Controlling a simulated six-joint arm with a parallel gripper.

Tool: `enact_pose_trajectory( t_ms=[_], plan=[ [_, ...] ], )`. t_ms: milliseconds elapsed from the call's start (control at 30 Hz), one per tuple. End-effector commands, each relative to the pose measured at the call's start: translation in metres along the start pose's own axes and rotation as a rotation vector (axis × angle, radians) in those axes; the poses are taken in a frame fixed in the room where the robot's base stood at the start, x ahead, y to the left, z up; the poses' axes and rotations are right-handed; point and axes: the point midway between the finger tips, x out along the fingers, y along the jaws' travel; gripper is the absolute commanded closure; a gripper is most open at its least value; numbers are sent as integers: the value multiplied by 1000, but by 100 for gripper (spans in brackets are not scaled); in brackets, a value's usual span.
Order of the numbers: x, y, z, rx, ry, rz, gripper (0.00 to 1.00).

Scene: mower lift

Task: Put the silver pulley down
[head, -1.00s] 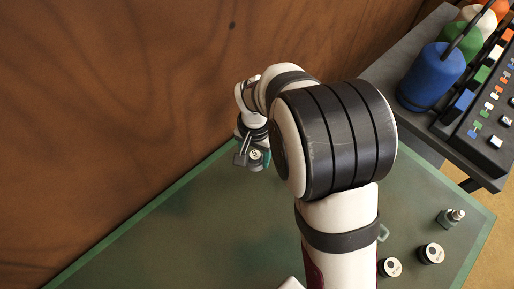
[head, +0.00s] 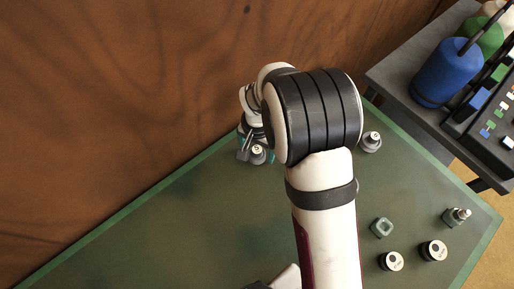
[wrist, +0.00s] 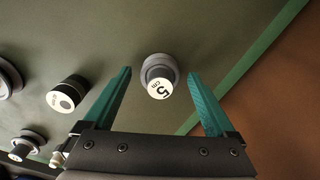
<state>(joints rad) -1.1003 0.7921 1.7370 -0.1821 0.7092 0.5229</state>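A silver-grey round piece with a wider flanged base and a white "5 cm" top, which looks like the silver pulley (wrist: 158,76), stands on the green mat in the wrist view. It also shows in the head view (head: 258,154), beside my gripper (head: 246,146) near the mat's far left edge. In the wrist view, the teal fingers of my gripper (wrist: 160,74) are spread on either side of the pulley, with a visible gap on each side. The arm hides part of the gripper in the head view.
The mat (head: 190,220) is clear at left, beside a wooden wall. A similar silver piece (head: 371,142) stands right of my arm. A square grey-green piece (head: 382,228), two round pieces (head: 392,261) (head: 433,251) and a small fitting (head: 456,216) stand at right. A blue bottle (head: 446,75) is on a bench.

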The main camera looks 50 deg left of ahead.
Motion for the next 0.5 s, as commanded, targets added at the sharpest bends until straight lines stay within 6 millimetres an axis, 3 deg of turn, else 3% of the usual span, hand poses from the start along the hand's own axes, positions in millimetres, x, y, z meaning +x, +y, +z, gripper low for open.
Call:
enact_pose_trajectory(
  t_ms=[167, 233, 500],
  plan=[
    [-3, 0, 0, 0, 1, -1, 9],
    [-13, -1, -1, 0, 2, -2, 9],
    [-88, -1, -1, 0, 3, -2, 9]
  ],
)
